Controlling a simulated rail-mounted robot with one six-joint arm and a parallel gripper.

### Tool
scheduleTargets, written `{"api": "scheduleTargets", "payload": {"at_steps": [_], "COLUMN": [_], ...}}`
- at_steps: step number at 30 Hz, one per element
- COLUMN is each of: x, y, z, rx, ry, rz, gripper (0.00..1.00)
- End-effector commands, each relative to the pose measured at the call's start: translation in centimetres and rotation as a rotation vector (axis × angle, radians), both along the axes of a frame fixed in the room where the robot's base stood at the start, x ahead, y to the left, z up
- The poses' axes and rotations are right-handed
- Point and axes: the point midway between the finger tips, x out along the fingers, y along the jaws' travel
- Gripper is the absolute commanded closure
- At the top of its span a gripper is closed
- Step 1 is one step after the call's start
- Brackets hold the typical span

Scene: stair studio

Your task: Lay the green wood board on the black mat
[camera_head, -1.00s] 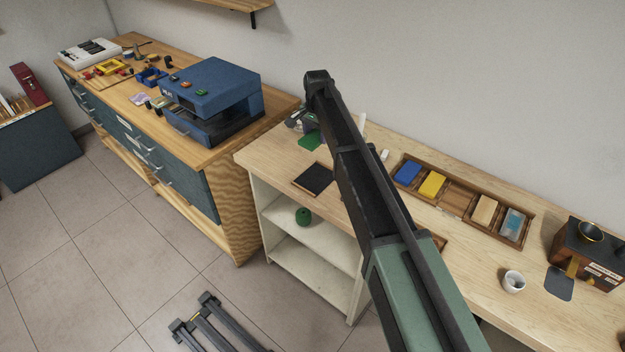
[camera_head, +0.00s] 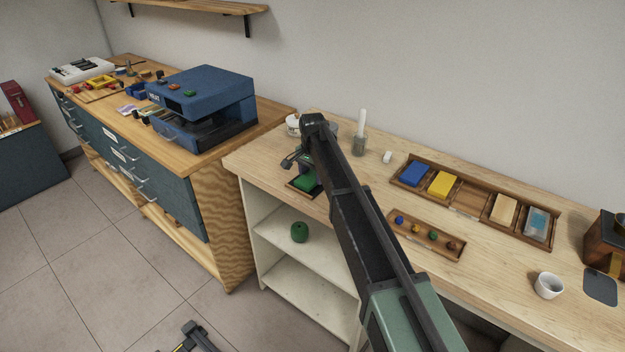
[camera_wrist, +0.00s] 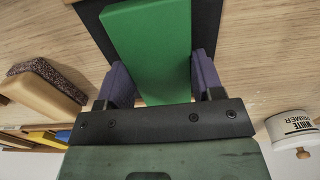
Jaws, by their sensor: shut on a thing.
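The green wood board (camera_head: 306,183) is held by my gripper (camera_wrist: 162,82), whose purple fingers are shut on its two sides. In the wrist view the board (camera_wrist: 150,45) shows its broad green face. The black mat (camera_wrist: 207,22) shows beyond the board on both sides, so the board overlaps it in that view. In the head view the board is at the mat's place near the table's front left, and little of the mat shows. I cannot tell whether the board touches the mat.
A white primer can (camera_wrist: 290,125) stands to one side, with a brown-topped block (camera_wrist: 42,90) opposite. A divided tray (camera_head: 470,201) holds blue, yellow and other blocks. A smaller tray (camera_head: 408,240) holds several small balls. A white cup (camera_head: 548,286) stands at the right.

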Motion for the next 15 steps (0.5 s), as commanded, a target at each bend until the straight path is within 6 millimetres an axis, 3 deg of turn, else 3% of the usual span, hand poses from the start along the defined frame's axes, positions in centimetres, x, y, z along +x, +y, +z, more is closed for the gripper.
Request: {"api": "scheduleTargets", "payload": {"at_steps": [5,6,9,11,15], "x": [0.00,0.00,0.00,0.00,0.00], "y": [0.00,0.00,0.00,0.00,0.00], "z": [-0.37,-0.37,-0.24,-0.24,-0.24], "rx": [0.000,0.000,0.000,0.000,0.000], "ry": [0.000,0.000,0.000,0.000,0.000], "rz": [0.000,0.000,0.000,0.000,0.000], "gripper": [0.63,0.38,0.22,0.14,0.14]}}
